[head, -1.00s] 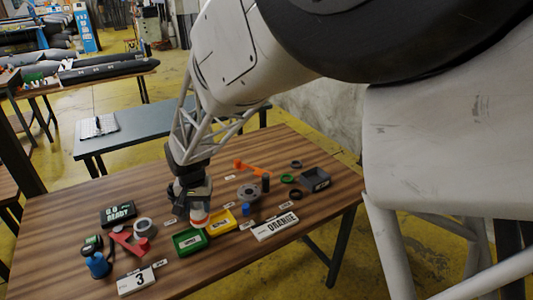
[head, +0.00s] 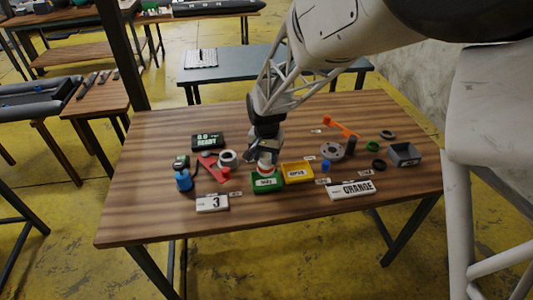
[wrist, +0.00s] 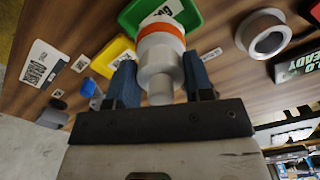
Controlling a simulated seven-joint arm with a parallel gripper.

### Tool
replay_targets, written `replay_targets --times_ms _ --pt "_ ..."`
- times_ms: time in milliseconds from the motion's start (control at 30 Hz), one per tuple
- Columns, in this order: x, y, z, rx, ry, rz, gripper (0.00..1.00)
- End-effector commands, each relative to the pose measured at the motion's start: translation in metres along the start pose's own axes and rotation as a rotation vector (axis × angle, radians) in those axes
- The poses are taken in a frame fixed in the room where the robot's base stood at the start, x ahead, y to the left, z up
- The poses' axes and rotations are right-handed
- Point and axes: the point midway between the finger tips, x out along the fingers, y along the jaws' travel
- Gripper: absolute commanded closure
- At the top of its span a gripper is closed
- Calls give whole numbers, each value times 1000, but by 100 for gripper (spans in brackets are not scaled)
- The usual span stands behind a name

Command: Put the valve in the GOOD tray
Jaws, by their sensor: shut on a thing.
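My gripper (head: 266,145) is shut on a white valve with an orange band (wrist: 160,65). The wrist view shows the valve's body between the two blue fingers. In the head view the valve (head: 266,158) hangs below the fingers, at the rear edge of the green tray (head: 266,185). The green tray also shows in the wrist view (wrist: 190,16), beyond the valve and partly hidden by it. Its white label is too small to read for sure. I cannot tell whether the valve touches the tray.
A yellow tray (head: 298,173) adjoins the green tray on the right. A red part (head: 212,168) and a grey ring (head: 228,158) lie to the left. A dark grey bin (head: 404,154) stands at far right. The table's front strip is mostly clear.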

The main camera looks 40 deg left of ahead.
Motion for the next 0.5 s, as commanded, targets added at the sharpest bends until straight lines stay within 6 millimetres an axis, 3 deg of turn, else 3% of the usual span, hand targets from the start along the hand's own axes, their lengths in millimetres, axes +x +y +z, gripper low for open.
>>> replay_targets --times_ms 500 --pt "32 0 0 0 0 0 74"
